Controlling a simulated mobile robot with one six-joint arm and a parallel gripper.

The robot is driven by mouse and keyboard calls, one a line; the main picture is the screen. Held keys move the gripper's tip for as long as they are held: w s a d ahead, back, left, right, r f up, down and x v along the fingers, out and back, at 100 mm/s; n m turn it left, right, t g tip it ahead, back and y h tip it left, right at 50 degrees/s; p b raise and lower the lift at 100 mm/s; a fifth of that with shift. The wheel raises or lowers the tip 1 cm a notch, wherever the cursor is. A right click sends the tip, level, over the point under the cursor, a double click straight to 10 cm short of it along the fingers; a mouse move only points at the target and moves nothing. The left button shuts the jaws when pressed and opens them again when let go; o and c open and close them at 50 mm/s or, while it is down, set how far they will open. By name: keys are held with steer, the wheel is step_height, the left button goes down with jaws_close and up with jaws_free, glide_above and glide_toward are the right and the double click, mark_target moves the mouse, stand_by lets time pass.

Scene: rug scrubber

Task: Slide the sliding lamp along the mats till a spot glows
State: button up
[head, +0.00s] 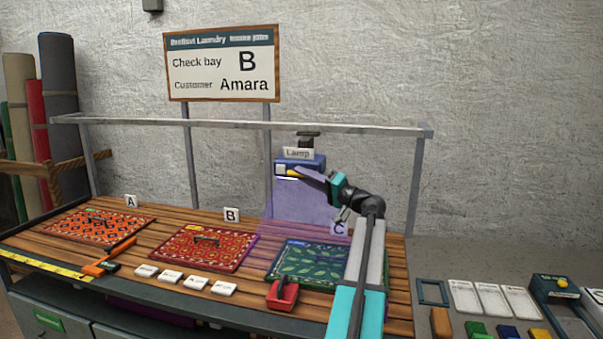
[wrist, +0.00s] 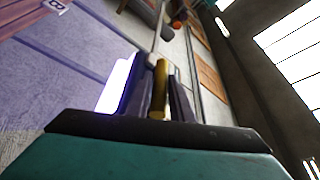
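The sliding lamp (head: 312,160) is a blue box under a "Lamp" tag, hanging from the overhead rail (head: 230,125). Its violet light falls on the back wall and boards around bay C and reaches the right edge of mat B. My gripper (head: 302,174) is at the lamp's front; in the wrist view the fingers lie close on both sides of a yellow handle (wrist: 159,92), shut on it. Mat A (head: 85,226) is orange-red, mat B (head: 195,250) is red, and mat C (head: 305,262) is green with leaves. I see no glowing spot on any mat.
A sign (head: 221,64) reads check bay B, customer Amara. An orange-handled tool (head: 110,256), several white tiles (head: 185,280) and a red stamp-like block (head: 283,294) lie along the front edge. My arm covers part of mat C's right side. Rolled rugs (head: 58,110) stand at left.

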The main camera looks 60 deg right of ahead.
steer(key=shift+w+r, duration=0.1)
steer(key=shift+w, duration=0.45)
jaws_close()
